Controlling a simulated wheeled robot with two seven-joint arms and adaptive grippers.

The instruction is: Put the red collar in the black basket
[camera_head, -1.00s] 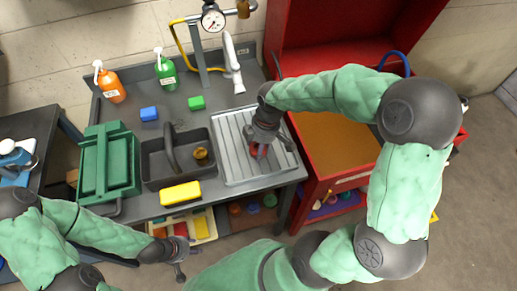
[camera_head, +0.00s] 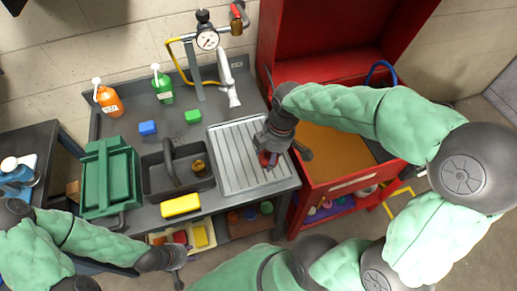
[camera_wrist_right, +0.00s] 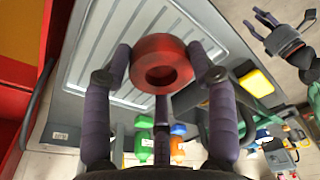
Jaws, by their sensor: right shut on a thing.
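The red collar (camera_wrist_right: 163,43) is a thick ring, held between the fingertips of my right gripper (camera_wrist_right: 163,66) in the right wrist view. In the head view my right gripper (camera_head: 268,160) and the collar are over the right part of the ridged grey drainboard. I cannot tell the exact height of the collar above it. The black basket (camera_head: 150,184) with an upright handle stands left of the drainboard, with a small brass piece in it. My left gripper (camera_head: 178,274) is low in front of the bench; its fingers look spread and empty in the right wrist view (camera_wrist_right: 258,24).
A yellow block (camera_head: 181,206) lies in front of the basket. A green box (camera_head: 110,180) stands to its left. A red cabinet (camera_head: 335,165) adjoins the drainboard on the right.

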